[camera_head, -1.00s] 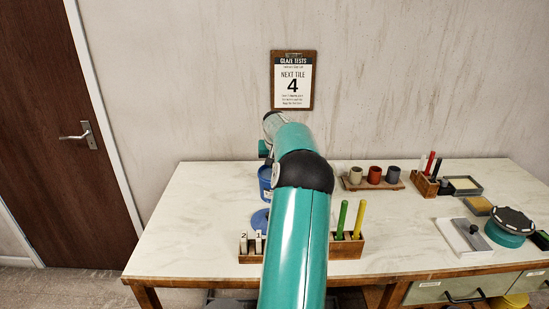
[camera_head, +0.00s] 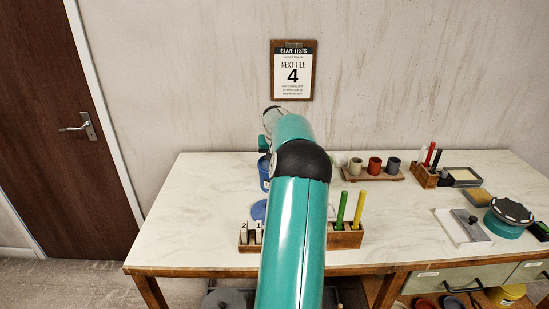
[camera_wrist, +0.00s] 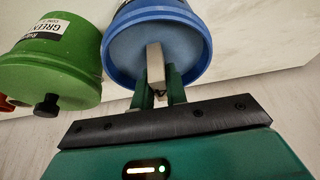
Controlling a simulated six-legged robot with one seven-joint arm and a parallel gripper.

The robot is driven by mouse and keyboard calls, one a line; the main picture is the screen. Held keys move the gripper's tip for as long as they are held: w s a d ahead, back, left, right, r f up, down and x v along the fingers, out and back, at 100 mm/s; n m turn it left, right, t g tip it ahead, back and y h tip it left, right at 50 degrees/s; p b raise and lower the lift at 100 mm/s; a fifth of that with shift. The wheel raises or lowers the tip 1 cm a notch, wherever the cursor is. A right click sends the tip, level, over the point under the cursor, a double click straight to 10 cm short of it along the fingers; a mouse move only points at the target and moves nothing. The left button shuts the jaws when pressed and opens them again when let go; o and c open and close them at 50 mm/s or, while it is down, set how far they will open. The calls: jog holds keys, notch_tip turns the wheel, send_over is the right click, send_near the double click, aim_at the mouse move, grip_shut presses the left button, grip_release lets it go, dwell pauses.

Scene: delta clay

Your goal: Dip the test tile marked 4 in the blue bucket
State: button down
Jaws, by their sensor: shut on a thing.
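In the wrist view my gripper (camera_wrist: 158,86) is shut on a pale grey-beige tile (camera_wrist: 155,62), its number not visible. The tile lies over the open mouth of the blue bucket (camera_wrist: 113,70), with blue glaze showing around it. I cannot tell whether its tip touches the glaze.
A green bucket (camera_wrist: 52,62) with a black-knobbed lid stands beside the blue one. A blue lid (camera_head: 259,210) lies on the table (camera_head: 185,215). Three cups (camera_head: 375,166) stand on a board to the right. The wall clipboard (camera_head: 293,72) reads NEXT TILE 4. The table's left side is clear.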

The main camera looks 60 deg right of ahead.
jog(key=shift+f, duration=0.45)
dwell(1.0)
dwell(1.2)
jog(key=shift+r, duration=3.9)
jog(key=shift+r, duration=1.45)
jog(key=shift+s+a, duration=0.1)
jog(key=shift+a, duration=0.05)
